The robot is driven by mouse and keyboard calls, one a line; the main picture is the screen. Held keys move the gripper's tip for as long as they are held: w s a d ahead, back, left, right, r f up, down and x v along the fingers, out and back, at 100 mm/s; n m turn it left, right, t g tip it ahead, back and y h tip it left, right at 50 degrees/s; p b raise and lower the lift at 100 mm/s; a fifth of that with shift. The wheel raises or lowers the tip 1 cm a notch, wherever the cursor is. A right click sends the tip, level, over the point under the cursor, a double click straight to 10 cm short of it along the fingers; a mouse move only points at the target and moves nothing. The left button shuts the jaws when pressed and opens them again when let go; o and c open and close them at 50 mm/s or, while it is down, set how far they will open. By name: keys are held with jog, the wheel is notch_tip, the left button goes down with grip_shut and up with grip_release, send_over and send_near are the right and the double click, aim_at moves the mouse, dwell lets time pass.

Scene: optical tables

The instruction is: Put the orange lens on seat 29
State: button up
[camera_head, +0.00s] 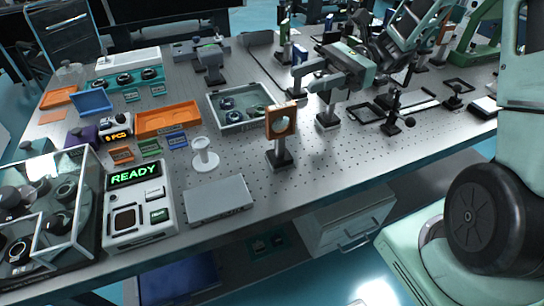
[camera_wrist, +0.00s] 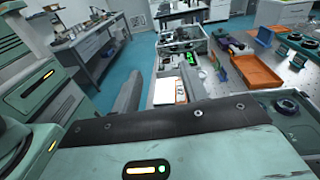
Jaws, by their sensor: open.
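An orange square mount with a round opening (camera_head: 281,121) stands upright on a black post and base near the middle of the table in the head view. It is the likeliest orange lens. My gripper (camera_head: 307,78) is above the table, behind and to the right of this mount. In the wrist view my gripper (camera_wrist: 162,92) shows two grey fingers spread apart, with nothing between them that I can tell is held. Seat 29 cannot be picked out; no such number is legible.
An orange tray (camera_head: 167,120), a glass-walled box of optics (camera_head: 228,118) and a white stand (camera_head: 204,158) are at left of the mount. The device reading READY (camera_head: 138,206) and a grey box (camera_head: 219,200) are near the front edge. Several posts stand at right.

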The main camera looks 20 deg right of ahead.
aim_at(295, 110)
jog(key=shift+m+t+y, duration=0.4)
jog(key=shift+m+t, duration=0.2)
jog(key=f, duration=0.3)
jog(key=w+d+f, duration=0.1)
jog(key=f, duration=0.1)
jog(key=w+d+f, duration=0.1)
jog(key=f, duration=0.2)
jog(key=shift+f, duration=0.35)
jog(key=shift+s+a+r, duration=0.1)
jog(key=shift+a+r, duration=0.1)
jog(key=shift+a, duration=0.9)
jog(key=shift+a+p, duration=0.45)
jog(key=shift+a, duration=2.2)
grip_shut()
